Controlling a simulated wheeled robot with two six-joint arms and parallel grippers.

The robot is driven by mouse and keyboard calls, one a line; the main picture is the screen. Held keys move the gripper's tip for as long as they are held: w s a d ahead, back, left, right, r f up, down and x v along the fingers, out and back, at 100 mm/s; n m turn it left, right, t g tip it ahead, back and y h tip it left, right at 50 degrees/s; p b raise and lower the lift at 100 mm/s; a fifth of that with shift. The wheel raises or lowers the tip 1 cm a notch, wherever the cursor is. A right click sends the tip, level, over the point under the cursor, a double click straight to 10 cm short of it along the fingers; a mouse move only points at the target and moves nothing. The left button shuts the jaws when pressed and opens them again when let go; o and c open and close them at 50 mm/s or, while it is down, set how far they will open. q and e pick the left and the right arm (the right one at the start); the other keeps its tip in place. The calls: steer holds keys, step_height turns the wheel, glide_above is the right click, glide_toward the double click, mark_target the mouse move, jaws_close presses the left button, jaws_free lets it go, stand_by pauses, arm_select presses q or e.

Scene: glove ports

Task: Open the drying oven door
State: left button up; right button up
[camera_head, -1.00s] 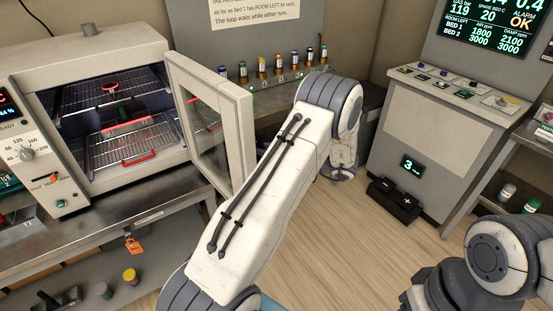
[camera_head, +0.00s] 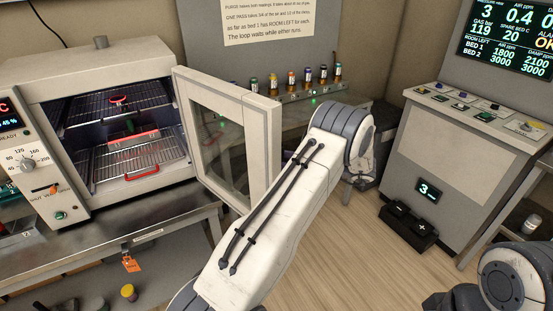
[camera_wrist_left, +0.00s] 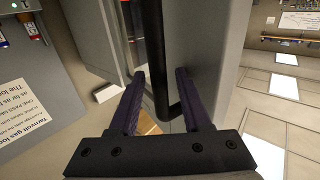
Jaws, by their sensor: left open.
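The drying oven (camera_head: 70,75) stands at the left of the head view. Its glazed door (camera_head: 262,150) is swung wide open to the right, showing the lit chamber. My left arm crosses the middle of the head view, and its gripper is hidden there. In the left wrist view my left gripper (camera_wrist_left: 163,100) is open. A dark bar handle (camera_wrist_left: 153,45) on the door (camera_wrist_left: 195,45) runs between its two fingers. I cannot tell whether either finger touches the bar. My right arm shows only in part at the lower right, with its gripper out of view.
Wire racks in the chamber hold a red-handled tray (camera_head: 140,174). A row of small vials (camera_head: 291,80) stands behind the door. A grey console (camera_head: 450,150) stands to the right, with a black pedal box (camera_head: 408,226) on the floor. Open wooden floor (camera_head: 345,260) lies between.

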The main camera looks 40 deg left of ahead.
arm_select(q)
steer(key=shift+w+d, duration=0.1)
steer(key=shift+d, duration=0.1)
steer(key=p+v, duration=0.8)
steer(key=v, duration=0.2)
stand_by(0.6)
steer(key=shift+d, duration=0.15)
